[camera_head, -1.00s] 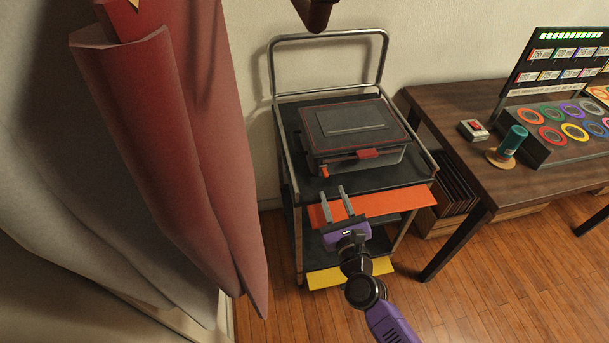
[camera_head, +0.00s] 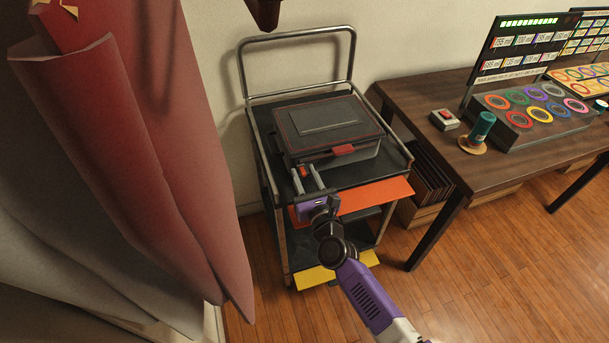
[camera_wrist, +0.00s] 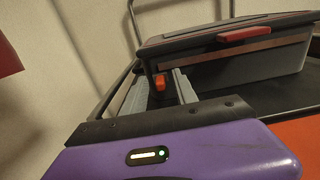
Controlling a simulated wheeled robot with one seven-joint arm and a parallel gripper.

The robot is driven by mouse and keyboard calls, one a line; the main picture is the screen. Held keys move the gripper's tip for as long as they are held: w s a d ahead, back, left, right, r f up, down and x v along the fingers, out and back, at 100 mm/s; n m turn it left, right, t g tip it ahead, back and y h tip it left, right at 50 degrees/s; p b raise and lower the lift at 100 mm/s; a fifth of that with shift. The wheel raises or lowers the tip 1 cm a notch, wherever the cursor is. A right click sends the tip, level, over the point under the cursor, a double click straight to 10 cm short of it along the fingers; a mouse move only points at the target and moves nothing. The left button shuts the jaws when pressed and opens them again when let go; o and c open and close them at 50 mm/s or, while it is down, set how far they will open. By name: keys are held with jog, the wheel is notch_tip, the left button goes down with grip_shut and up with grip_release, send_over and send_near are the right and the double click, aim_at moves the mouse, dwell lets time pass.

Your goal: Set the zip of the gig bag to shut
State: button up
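The gig bag (camera_head: 318,122) is a dark grey, box-like case with thin red lines on its lid, lying on the top shelf of a trolley. A red handle (camera_head: 343,149) is on its front; it also shows in the wrist view (camera_wrist: 252,33). A small orange tab (camera_wrist: 160,82), seemingly the zip pull, hangs at the bag's front left corner. A reddish-brown strip (camera_wrist: 210,51) runs along the front from there. My gripper (camera_head: 304,168) is open, its two grey fingers on either side of the orange tab. Contact with the tab cannot be told.
The trolley (camera_head: 350,52) has a raised metal handle, an orange sheet (camera_head: 374,195) and a yellow sheet (camera_head: 318,276) lower down. A red curtain (camera_head: 130,150) hangs at the left. A wooden desk (camera_head: 420,100) with equipment stands close at the right.

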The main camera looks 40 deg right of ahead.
grip_shut()
dwell(1.4)
